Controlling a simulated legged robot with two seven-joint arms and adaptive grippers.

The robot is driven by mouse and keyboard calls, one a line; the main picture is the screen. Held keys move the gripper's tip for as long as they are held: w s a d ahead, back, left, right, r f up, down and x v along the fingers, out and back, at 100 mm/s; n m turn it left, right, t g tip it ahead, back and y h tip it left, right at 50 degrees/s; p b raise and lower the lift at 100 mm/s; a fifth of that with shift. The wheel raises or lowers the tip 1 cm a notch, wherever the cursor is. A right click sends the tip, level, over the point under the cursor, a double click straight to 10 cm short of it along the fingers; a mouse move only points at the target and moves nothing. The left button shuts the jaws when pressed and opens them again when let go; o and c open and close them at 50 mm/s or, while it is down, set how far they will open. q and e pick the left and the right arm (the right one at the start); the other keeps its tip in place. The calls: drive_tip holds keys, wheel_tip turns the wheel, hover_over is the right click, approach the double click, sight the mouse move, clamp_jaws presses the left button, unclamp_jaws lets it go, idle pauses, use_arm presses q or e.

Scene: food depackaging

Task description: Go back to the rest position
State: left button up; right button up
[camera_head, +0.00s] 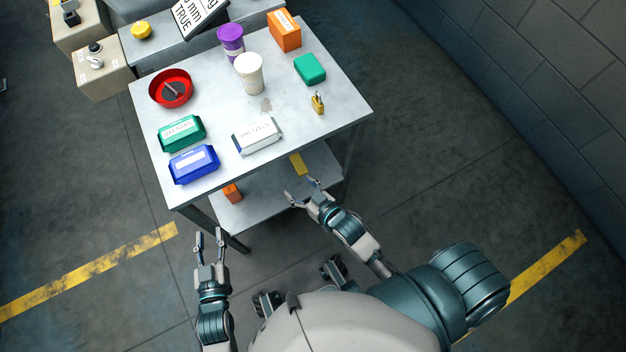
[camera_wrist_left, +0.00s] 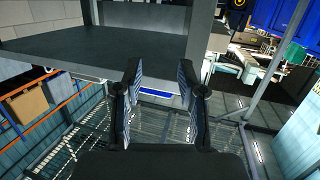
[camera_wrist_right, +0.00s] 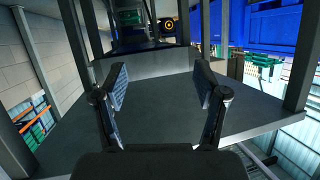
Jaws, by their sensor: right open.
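My left gripper (camera_head: 209,245) is off the table's front left corner, over the floor, with its fingers apart and empty. In the left wrist view its two fingers (camera_wrist_left: 162,92) stand parallel with a gap between them. My right gripper (camera_head: 302,190) is in front of the table, near the lower shelf, open and empty. In the right wrist view its fingers (camera_wrist_right: 165,88) are wide apart with nothing between them. Both grippers are apart from the objects on the table top (camera_head: 215,110).
On the table are a green pack (camera_head: 182,133), blue pack (camera_head: 194,165), white pack (camera_head: 257,136), red bowl (camera_head: 160,90), white cup (camera_head: 249,75), purple cup (camera_head: 230,42), orange box (camera_head: 285,31), green box (camera_head: 310,68) and padlock (camera_head: 318,104). The lower shelf (camera_head: 262,205) holds small items.

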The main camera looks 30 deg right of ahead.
drive_tip(key=s+d+r+t, duration=0.1)
drive_tip(key=s+r+t, duration=0.1)
drive_tip(key=s+r, duration=0.3)
wheel_tip(320, 180, up, 4)
drive_tip(key=shift+s+d+r, duration=0.15)
drive_tip(key=shift+s+d, duration=0.1)
drive_tip(key=shift+s, duration=0.05)
